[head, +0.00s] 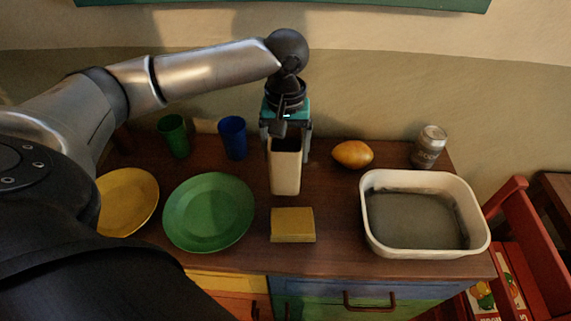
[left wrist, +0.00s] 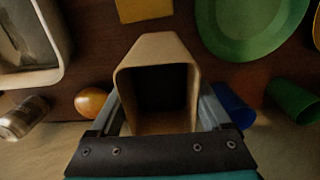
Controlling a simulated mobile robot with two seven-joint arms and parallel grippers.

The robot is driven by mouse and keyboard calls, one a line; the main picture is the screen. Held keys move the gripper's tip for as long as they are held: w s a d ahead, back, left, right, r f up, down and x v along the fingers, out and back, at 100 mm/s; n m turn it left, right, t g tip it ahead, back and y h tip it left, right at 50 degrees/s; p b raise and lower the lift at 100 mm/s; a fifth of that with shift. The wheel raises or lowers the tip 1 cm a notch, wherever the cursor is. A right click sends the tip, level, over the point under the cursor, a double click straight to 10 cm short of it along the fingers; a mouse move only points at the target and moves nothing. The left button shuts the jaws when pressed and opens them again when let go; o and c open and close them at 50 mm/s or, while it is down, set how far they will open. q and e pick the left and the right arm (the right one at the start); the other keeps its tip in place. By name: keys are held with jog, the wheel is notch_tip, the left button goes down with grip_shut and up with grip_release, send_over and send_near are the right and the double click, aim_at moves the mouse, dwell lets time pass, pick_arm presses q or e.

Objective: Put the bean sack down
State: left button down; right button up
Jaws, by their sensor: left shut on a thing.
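My left gripper (head: 286,128) is shut on a tall cream open-topped container (head: 285,175), gripping it near its top from above. In the left wrist view my gripper's fingers stand on both sides of the container (left wrist: 157,48), and its dark hollow inside faces the camera. It looks upright over the middle of the wooden top; I cannot tell whether its base touches. Nothing looks plainly like a sack; this held container may be the one meant. A small yellow block (head: 293,225) lies in front of it. My right gripper is not in view.
A green plate (head: 208,212) and yellow plate (head: 128,200) lie left. A green cup (head: 174,136) and blue cup (head: 233,138) stand behind. An orange fruit (head: 352,154), a can (head: 429,147) and a white tub (head: 374,235) are right.

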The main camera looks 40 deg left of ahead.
pick_arm(q)
jog(key=shift+f+b, duration=0.35)
jog(key=shift+f, duration=1.65)
jog(key=shift+f, duration=0.15)
grip_release()
